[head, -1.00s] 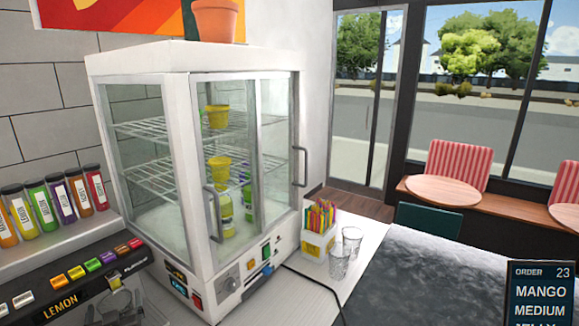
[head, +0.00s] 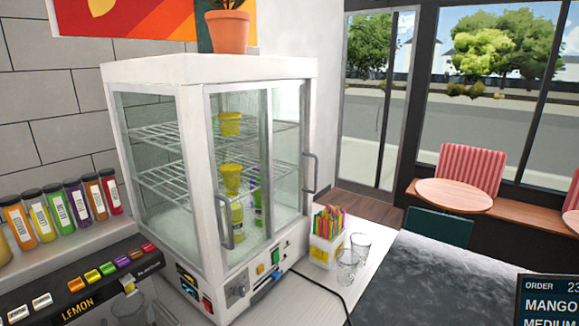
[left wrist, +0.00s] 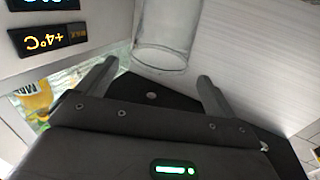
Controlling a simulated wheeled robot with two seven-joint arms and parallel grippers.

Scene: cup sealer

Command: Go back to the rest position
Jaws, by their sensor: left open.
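My left gripper (left wrist: 157,72) is open in the left wrist view, its two dark fingers well apart with nothing between them. A clear cup (left wrist: 166,38) stands on a pale surface just beyond the fingertips, and I cannot tell the exact gap. I cannot make out the left gripper clearly in the head view. My right gripper is in neither view.
A glass-doored cabinet (head: 208,68) holding yellow tubs stands on the counter. Beside it are a box of coloured straws (head: 326,240) and clear glasses (head: 347,266). A flavour button panel (head: 92,288) and several bottles (head: 74,203) are at left. An order screen (head: 548,300) is at lower right.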

